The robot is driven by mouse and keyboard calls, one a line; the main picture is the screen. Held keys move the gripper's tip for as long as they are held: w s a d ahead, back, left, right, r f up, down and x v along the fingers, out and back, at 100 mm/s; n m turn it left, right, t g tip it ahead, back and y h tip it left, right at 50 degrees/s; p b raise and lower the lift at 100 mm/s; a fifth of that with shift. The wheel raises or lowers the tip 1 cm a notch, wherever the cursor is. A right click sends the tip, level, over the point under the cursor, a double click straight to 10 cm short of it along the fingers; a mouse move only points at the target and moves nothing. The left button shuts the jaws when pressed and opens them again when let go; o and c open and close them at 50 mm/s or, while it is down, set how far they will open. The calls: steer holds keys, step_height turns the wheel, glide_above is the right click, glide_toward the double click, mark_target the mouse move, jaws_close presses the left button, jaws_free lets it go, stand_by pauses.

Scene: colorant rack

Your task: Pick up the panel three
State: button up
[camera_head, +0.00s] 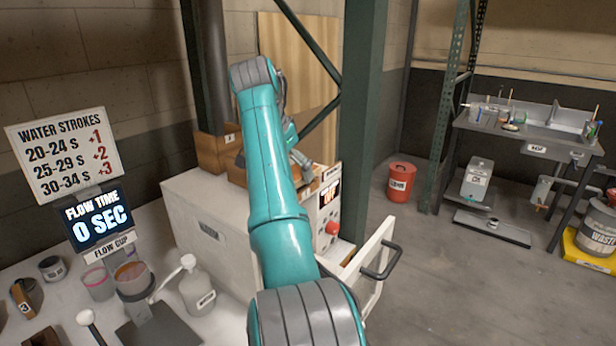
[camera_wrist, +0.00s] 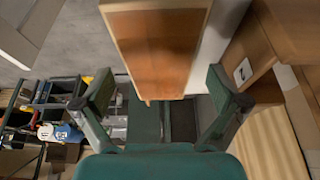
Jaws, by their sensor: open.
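My gripper (camera_wrist: 160,86) is open in the wrist view, with its two dark green fingers spread wide. A brown wooden panel (camera_wrist: 160,48) with a paler edge reaches down between the fingers, apart from both. No number shows on it, so I cannot tell whether it is panel three. In the head view my gripper (camera_head: 298,158) is partly hidden behind my teal arm, above the white cabinet by the wooden boxes. A small brown piece marked 3 (camera_head: 23,298) stands on the white table at the lower left of the head view.
A wooden box (camera_head: 213,152) stands on the cabinet (camera_head: 205,215); a wooden part marked 2 (camera_wrist: 243,72) is close to the right finger. A green post (camera_head: 362,120) rises beside my arm. Bottle (camera_head: 197,290) and cups crowd the table.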

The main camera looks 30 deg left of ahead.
steer(key=c, duration=1.3)
steer(key=shift+r, duration=0.1)
step_height(320, 180, up, 10)
steer(key=shift+d+f, duration=0.1)
